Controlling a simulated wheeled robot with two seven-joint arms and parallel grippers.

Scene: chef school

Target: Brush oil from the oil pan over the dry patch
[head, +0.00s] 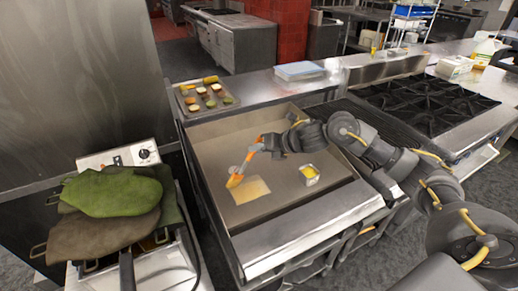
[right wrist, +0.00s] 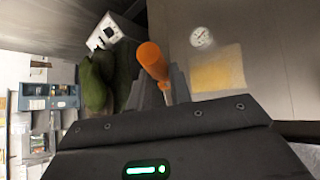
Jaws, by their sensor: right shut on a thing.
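My right gripper (head: 268,143) reaches in from the right over the flat griddle (head: 215,140). It is shut on a brush with an orange handle (right wrist: 152,60), held between the fingers in the right wrist view. In the head view the orange-yellow brush end (head: 235,181) is low, at the upper left corner of a pale yellow-tan rectangular patch (head: 252,191). I cannot tell whether it touches. The patch also shows in the right wrist view (right wrist: 218,72). My left gripper is out of view.
A tray of food pieces (head: 205,97) lies behind the griddle. Green and brown cloth-like mitts (head: 112,195) are heaped at the left. A black gas stove (head: 425,100) stands at the right. The griddle's front is clear. A round pale mark (right wrist: 201,37) shows near the patch.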

